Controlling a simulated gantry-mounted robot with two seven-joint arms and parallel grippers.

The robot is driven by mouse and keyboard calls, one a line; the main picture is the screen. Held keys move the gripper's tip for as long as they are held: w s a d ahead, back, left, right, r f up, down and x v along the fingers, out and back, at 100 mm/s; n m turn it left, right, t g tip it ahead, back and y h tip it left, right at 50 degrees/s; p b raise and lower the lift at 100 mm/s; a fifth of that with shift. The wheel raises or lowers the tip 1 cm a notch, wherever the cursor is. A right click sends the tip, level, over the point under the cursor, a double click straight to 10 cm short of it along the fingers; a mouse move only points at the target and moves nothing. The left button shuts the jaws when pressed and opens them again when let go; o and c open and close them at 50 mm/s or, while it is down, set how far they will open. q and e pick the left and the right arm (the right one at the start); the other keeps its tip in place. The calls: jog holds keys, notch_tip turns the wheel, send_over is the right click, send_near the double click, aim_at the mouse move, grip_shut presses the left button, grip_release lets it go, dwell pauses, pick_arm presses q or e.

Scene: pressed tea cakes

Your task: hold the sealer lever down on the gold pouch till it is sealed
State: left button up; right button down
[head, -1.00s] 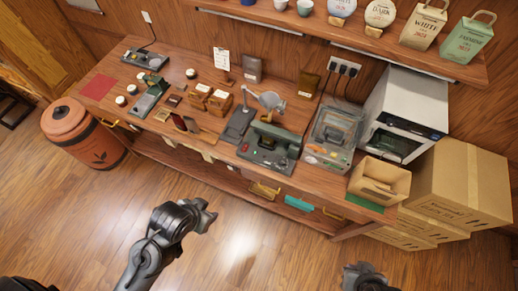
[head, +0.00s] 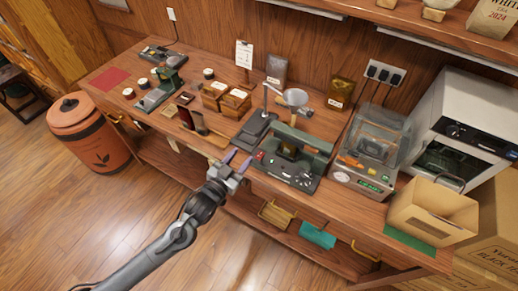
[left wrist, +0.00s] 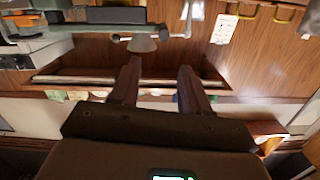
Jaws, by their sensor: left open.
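The dark green sealer (head: 316,145) stands on the bench with its broad top bar raised over its base. It also shows, cut off, at the upper left of the left wrist view (left wrist: 115,15). A brownish patch shows under the bar; I cannot tell whether it is a pouch. A dark gold pouch (head: 341,90) stands upright at the back of the bench, near the wall outlet. My left gripper (head: 237,160) is open and empty, in front of the bench edge, left of the sealer and apart from it. Its spread fingers show in the left wrist view (left wrist: 158,85). My right gripper is out of view.
A stand with a round grey pan (head: 296,97) is behind the sealer. A clear-lidded machine (head: 372,150) stands close on its right. Wooden boxes (head: 235,103) are to the left. An open carton (head: 432,212) is at the right end. The floor in front is clear.

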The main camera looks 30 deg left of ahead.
aim_at(259, 134)
pick_arm(q)
jog(key=shift+m+t, duration=0.4)
jog(key=w+b, duration=0.1)
jog(key=w, duration=0.3)
jog(key=w+f+b, duration=0.1)
jog(key=w+b, duration=0.1)
jog(key=w, duration=0.3)
jog(key=w+f+b, duration=0.1)
jog(key=w, duration=0.3)
jog(key=shift+w+a+b, duration=0.1)
jog(key=shift+w+b, duration=0.15)
jog(key=shift+b, duration=0.1)
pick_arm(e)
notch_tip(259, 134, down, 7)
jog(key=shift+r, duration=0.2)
pick_arm(q)
grip_shut()
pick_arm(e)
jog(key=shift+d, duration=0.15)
